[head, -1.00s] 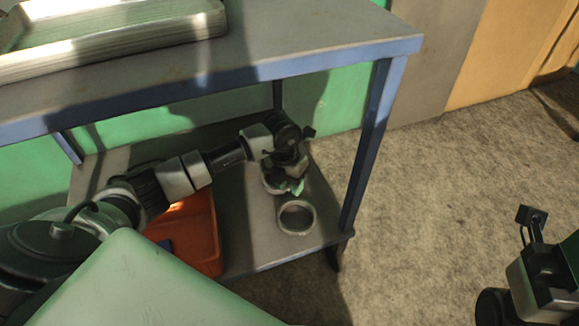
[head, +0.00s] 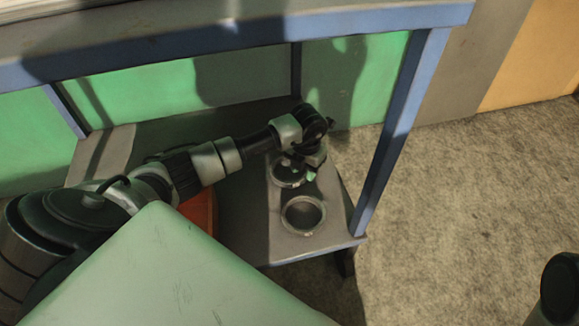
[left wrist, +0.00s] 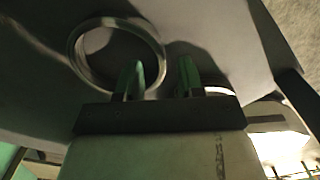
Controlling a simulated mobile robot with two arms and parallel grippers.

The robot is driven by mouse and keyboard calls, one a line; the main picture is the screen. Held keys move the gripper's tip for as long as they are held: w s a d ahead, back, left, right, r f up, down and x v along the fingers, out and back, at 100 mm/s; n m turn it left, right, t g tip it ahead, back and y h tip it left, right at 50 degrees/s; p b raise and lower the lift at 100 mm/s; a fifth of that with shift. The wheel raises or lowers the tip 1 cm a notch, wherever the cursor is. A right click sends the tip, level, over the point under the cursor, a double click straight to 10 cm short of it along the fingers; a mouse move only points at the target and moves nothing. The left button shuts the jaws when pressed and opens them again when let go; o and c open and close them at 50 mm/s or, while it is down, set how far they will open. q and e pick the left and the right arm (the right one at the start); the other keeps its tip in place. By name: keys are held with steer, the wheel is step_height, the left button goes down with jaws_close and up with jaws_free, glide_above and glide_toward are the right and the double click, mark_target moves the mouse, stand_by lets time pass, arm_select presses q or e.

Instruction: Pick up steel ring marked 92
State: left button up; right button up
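Two steel rings lie on the lower shelf under the workbench. The nearer ring (head: 284,222) lies flat and open to view. The other ring (head: 284,185) sits just behind it, partly hidden by my left gripper (head: 313,175). No number can be read on either ring. In the left wrist view, one full ring (left wrist: 80,68) lies beyond and left of my left gripper (left wrist: 158,75). Its two fingers are apart with nothing between them, and the left finger overlaps the ring's edge in the picture. My right gripper is not in view.
The bench top (head: 420,18) overhangs the shelf, with a blue leg (head: 390,135) right of the rings. An orange bin (head: 200,212) stands left of them, mostly hidden by my arm.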

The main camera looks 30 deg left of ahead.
arm_select(q)
step_height(320, 180, down, 2)
steer(key=shift+f+b, duration=0.1)
steer(key=shift+b, duration=0.3)
jaws_close()
